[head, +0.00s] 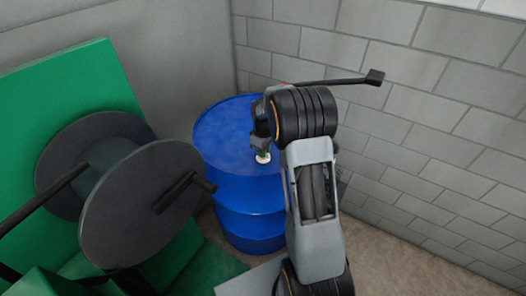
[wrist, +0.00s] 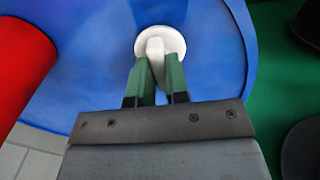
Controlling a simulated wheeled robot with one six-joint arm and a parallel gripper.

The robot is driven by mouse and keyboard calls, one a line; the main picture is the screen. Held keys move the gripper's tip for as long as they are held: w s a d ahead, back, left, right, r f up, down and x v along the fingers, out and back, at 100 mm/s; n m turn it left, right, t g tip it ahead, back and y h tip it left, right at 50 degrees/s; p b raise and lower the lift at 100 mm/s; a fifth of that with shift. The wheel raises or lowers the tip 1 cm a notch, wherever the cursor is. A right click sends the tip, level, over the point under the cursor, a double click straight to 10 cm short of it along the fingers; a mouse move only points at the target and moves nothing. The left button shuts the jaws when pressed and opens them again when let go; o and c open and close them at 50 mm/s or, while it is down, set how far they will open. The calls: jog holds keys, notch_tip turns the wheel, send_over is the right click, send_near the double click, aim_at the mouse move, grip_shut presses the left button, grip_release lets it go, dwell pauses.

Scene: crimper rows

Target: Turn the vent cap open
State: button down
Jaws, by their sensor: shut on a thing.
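The white vent cap (wrist: 160,42) is a round disc with a raised grip bar, on the blue drum top. My gripper (wrist: 159,72) has its green fingers on either side of the bar and is shut on it. In the head view the cap (head: 263,158) shows as a small white spot near the drum's right front rim, with my gripper (head: 261,147) directly above it. The blue drum (head: 222,132) stands upright in the corner. My arm hides part of its right side.
A red object (wrist: 22,65) lies close to the left of my gripper in the wrist view. A dark grey reel (head: 140,205) and a green panel (head: 75,85) stand left of the drum. A grey block wall (head: 430,120) is close behind and right.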

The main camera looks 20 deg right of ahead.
dwell(0.5)
jog(key=c, duration=1.1)
grip_release()
notch_tip(320, 180, up, 14)
jog(key=shift+f, duration=0.1)
